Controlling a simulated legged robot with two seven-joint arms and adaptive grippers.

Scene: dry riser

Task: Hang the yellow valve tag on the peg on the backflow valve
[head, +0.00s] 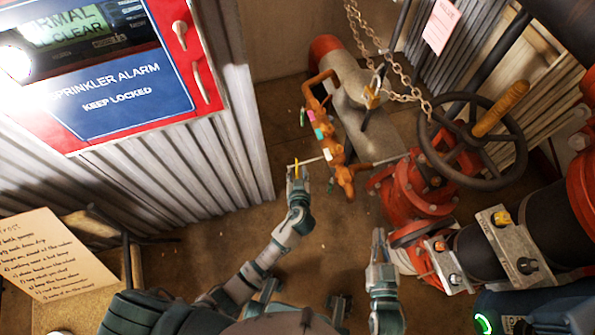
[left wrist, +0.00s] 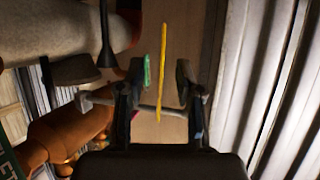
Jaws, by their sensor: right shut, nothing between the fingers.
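The yellow valve tag (head: 296,168) shows edge-on as a thin strip in the left wrist view (left wrist: 163,65). A thin pale peg (head: 311,160) sticks out leftward from the orange-brown backflow valve (head: 324,130). In the left wrist view the peg (left wrist: 147,106) crosses the tag near its lower end; I cannot tell whether it passes through the tag's hole. My left gripper (head: 297,171) is at the peg's free end. Its fingers (left wrist: 165,82) are open, one on each side of the tag, with a gap to each. My right gripper (head: 379,240) is shut and empty, below the red valve.
A red sprinkler alarm box (head: 130,75) and corrugated wall (head: 190,150) stand left of the left gripper. A handwheel (head: 470,140), chain (head: 392,62) and red flanged valve (head: 415,190) are at the right. A handwritten board (head: 50,255) is at the lower left.

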